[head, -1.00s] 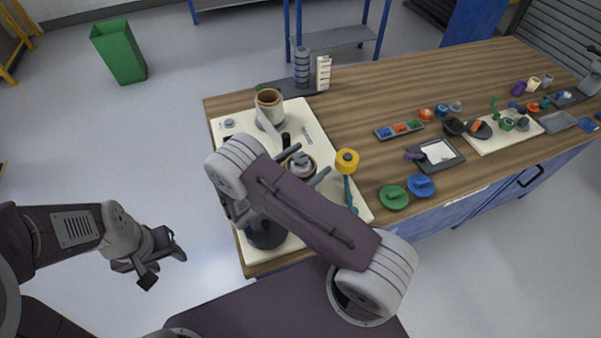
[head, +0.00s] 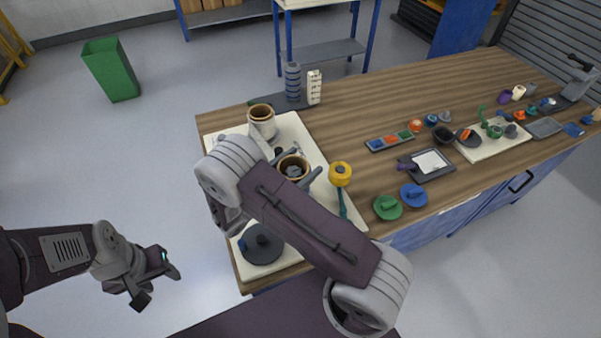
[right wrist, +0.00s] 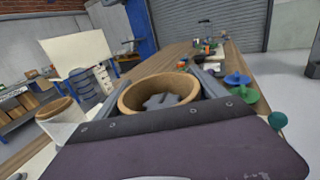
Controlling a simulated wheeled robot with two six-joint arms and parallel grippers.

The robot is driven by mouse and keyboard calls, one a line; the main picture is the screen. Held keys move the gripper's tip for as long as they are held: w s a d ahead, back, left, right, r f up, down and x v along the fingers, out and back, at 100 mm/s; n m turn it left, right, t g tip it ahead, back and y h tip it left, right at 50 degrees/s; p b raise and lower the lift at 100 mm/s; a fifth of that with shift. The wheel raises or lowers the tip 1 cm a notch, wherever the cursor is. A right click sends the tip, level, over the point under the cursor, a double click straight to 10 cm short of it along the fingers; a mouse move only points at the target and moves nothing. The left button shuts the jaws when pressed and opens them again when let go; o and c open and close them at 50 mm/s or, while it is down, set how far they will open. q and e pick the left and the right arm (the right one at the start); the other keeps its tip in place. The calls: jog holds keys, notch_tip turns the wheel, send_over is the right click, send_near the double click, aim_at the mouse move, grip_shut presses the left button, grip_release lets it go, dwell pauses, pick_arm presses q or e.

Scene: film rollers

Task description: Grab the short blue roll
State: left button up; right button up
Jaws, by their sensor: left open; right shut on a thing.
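My right gripper (head: 294,168) is shut on a brown-rimmed roll (head: 293,161) with a grey piece inside its opening. In the right wrist view the same roll (right wrist: 135,92) stands between the two grey fingers. Its outer side is mostly hidden, so I cannot tell whether it is blue. A dark round disc (head: 266,256) with a blue knob lies on the near end of the cream board (head: 240,268). A white roll with a brown core (head: 262,128) stands at the board's far end. My left gripper (head: 160,285) is open and empty, away from the table.
A yellow-topped piece with a teal handle (head: 340,174) is just right of my right gripper. Green (head: 388,208) and blue (head: 413,195) discs lie at the front edge. A grey stack (head: 293,82) stands at the back. Several small parts crowd the table's right.

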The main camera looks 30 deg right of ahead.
notch_tip(320, 180, up, 13)
jog(key=shift+p, duration=0.4)
